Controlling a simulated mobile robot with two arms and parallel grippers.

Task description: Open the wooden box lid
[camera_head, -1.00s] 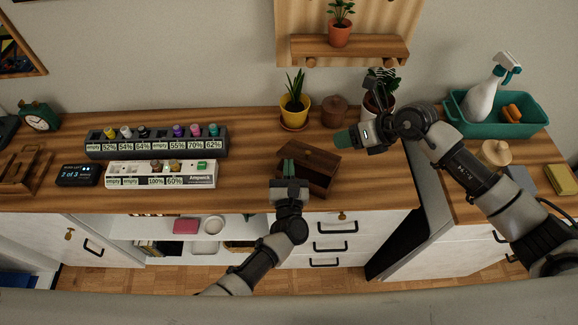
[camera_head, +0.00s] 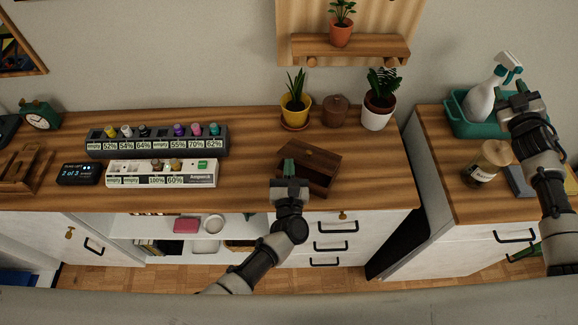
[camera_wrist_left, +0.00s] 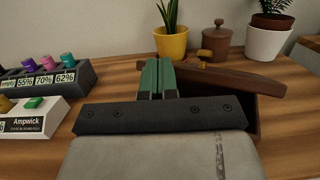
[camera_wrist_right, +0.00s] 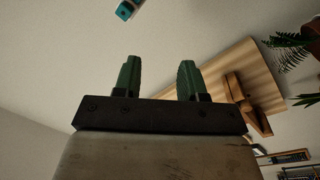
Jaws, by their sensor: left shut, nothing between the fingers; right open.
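The dark brown wooden box (camera_head: 322,184) sits on the desk near its front edge. Its lid (camera_head: 312,156) lies over the box and looks askew or slightly raised, with a dark gap below it. In the left wrist view the lid (camera_wrist_left: 236,80) is just right of the fingertips. My left gripper (camera_head: 289,166) is shut and empty at the box's left side, its fingertips against or very near the lid edge; contact is unclear. My right gripper (camera_head: 519,96) is open and empty near the spray bottle, far from the box.
A yellow plant pot (camera_head: 296,112), a brown lidded pot (camera_head: 335,111) and a white plant pot (camera_head: 377,115) stand behind the box. Marker racks (camera_head: 161,174) are left of it. A teal tray (camera_head: 468,126) and a jar (camera_head: 482,168) stand on the right counter.

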